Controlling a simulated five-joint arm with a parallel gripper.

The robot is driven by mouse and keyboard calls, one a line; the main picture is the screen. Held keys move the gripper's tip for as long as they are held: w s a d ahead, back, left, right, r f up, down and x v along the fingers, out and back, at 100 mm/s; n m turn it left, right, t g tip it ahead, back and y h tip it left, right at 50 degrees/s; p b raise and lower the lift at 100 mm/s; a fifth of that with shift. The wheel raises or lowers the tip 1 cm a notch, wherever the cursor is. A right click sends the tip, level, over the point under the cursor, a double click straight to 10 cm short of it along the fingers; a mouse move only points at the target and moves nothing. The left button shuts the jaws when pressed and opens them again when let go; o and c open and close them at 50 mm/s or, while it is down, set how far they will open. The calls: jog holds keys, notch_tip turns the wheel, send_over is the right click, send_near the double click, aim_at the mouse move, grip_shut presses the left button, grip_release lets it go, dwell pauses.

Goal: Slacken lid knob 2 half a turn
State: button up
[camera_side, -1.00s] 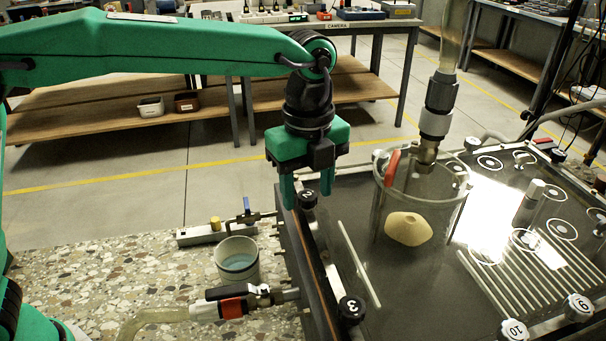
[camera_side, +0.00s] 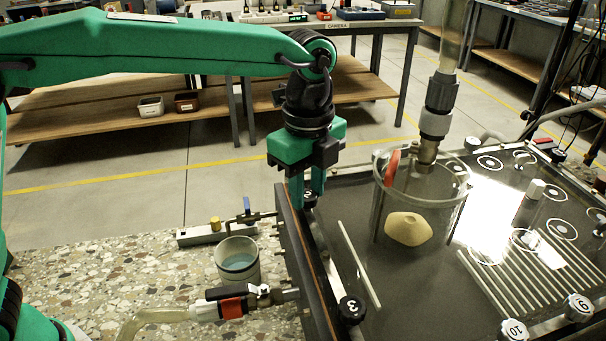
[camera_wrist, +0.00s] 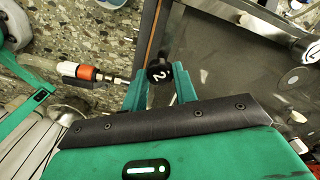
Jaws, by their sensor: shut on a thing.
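Lid knob 2 (camera_side: 310,199) is a small black knob at the near-left edge of the tank lid. In the wrist view its white "2" shows on the cap of knob 2 (camera_wrist: 159,73), and the digit looks tilted. My green gripper (camera_side: 305,193) points down over it, with one finger on each side. In the wrist view my gripper (camera_wrist: 160,86) is shut on the knob, and the cap shows between the fingertips. In the side view the fingers partly hide the knob.
Knob 3 (camera_side: 351,310) is nearer along the same lid edge, with knobs 10 (camera_side: 514,330) and 9 (camera_side: 578,307) at the front right. A clear cylinder (camera_side: 378,215) stands on the lid right of my gripper. A bucket (camera_side: 238,262) and valves are at left.

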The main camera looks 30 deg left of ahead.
aim_at(306, 194)
jog(key=n, duration=0.4)
jog(key=shift+n, duration=0.3)
jog(key=n, duration=0.4)
jog(key=shift+n, duration=0.3)
jog(key=o, duration=1)
jog(key=shift+c, duration=0.2)
jog(key=shift+r, duration=0.1)
jog(key=shift+r, duration=3.85)
jog(key=shift+a, duration=0.1)
